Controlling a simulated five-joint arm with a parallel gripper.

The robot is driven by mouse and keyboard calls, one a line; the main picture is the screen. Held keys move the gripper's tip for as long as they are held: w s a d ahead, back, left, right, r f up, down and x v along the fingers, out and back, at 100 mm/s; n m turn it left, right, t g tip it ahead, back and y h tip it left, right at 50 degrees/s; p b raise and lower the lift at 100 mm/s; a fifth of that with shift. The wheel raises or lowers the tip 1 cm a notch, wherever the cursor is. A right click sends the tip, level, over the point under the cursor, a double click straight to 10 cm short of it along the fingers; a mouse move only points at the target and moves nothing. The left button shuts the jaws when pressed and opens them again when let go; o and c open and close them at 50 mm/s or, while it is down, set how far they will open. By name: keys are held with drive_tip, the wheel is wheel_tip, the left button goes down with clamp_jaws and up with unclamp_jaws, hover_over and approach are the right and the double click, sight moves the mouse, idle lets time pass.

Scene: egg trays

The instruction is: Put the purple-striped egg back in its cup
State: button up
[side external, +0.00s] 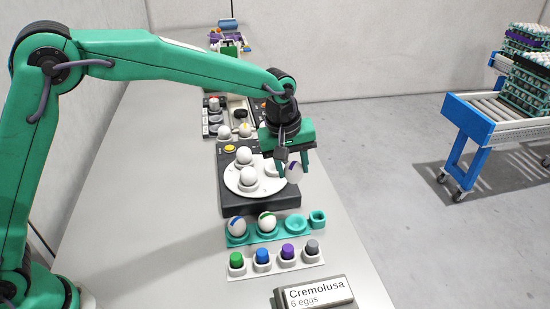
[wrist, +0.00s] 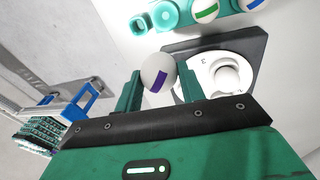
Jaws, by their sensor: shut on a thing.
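The purple-striped egg (side external: 294,172) is white with a purple band. My gripper (side external: 291,166) is shut on it and holds it in the air at the right edge of the round white plate (side external: 240,186). In the wrist view the egg (wrist: 158,68) sits between the two green fingers of my gripper (wrist: 162,85). The teal egg tray (side external: 252,238) lies nearer the camera. It holds a blue-striped egg (side external: 237,226) and a green-striped egg (side external: 267,221). Its round cup (side external: 296,224) to their right is empty, and it also shows in the wrist view (wrist: 165,13).
A teal square holder (side external: 318,217) adjoins the tray. A row of coloured caps (side external: 288,251) and a sign (side external: 318,292) stand nearer. The table right of the base is clear.

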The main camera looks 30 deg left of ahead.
drive_tip(key=f, duration=0.1)
drive_tip(key=s+d+f, duration=0.1)
drive_tip(key=f, duration=0.1)
drive_tip(key=d+f, duration=0.1)
drive_tip(key=shift+s+d+f, duration=0.15)
drive_tip(key=shift+s+f, duration=0.1)
drive_tip(key=shift+f, duration=0.15)
drive_tip(key=shift+f, duration=0.1)
drive_tip(key=shift+s+a+x, duration=0.1)
drive_tip(key=shift+s+x, duration=0.1)
drive_tip(key=shift+x, duration=0.75)
drive_tip(key=shift+s+a+x, duration=0.1)
drive_tip(key=shift+s+x, duration=0.05)
drive_tip(key=shift+x, duration=0.8)
drive_tip(key=shift+s+a+x, duration=0.1)
drive_tip(key=shift+s+x, duration=0.1)
drive_tip(key=shift+x, duration=0.8)
drive_tip(key=shift+f, duration=0.7)
drive_tip(key=o, duration=0.7)
drive_tip(key=shift+a, duration=0.1)
drive_tip(key=shift+v, duration=3.9)
